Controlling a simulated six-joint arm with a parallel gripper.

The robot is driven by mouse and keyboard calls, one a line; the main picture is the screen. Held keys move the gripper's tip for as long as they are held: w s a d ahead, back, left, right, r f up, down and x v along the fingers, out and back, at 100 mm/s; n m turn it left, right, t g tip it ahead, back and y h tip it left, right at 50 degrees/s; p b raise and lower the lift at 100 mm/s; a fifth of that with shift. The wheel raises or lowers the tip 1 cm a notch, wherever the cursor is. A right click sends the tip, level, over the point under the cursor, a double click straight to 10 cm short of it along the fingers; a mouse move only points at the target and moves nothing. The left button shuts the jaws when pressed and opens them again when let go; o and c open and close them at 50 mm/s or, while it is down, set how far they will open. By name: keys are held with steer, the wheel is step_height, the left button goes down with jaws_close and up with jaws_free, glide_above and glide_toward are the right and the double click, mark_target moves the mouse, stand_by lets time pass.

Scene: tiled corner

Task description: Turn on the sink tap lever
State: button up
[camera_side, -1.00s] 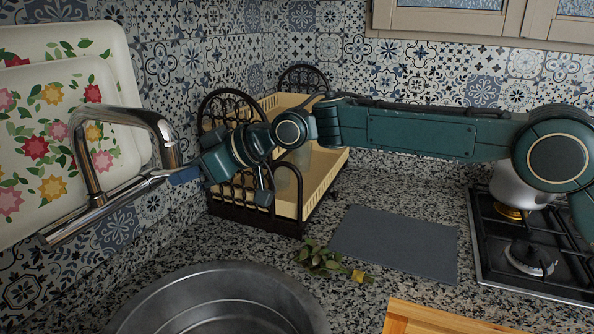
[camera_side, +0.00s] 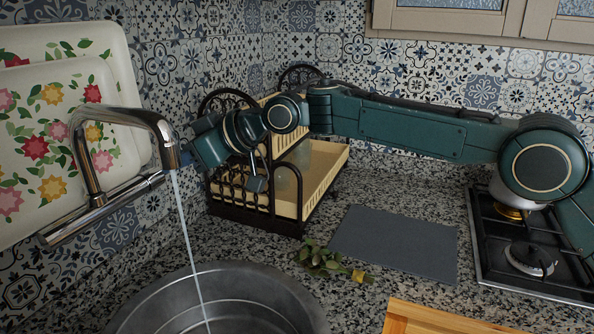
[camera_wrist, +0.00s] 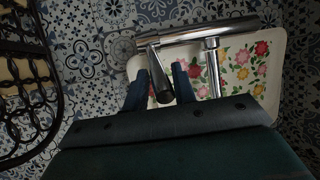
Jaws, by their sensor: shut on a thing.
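The chrome sink tap (camera_side: 88,150) is fixed to the tiled wall at the left, its curved spout over the sink. A thin stream of water (camera_side: 187,245) runs from the spout into the round steel sink (camera_side: 135,315). My gripper (camera_side: 186,152) is beside the spout's end, at the lever side of the tap. In the wrist view, the fingers of my gripper (camera_wrist: 161,70) stand on both sides of the tap lever (camera_wrist: 161,92) and are shut on it. In the side view, the spout hides most of the lever and the fingertips.
Floral trays (camera_side: 48,130) lean on the wall behind the tap. A dark rack with cream trays (camera_side: 325,165) stands behind my wrist. A leafy bundle (camera_side: 325,262), a grey mat (camera_side: 395,243), a wooden board (camera_side: 430,322) and a gas hob (camera_side: 545,235) lie to the right.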

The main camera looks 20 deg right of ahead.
steer(key=shift+s+a+r, duration=0.1)
steer(key=shift+a+r, duration=0.15)
steer(key=shift+r, duration=0.05)
steer(key=o, duration=0.6)
steer(key=shift+d, duration=0.15)
steer(key=v, duration=0.7)
steer(key=shift+d+r, duration=0.15)
steer(key=shift+d, duration=0.25)
steer(key=shift+s, duration=0.1)
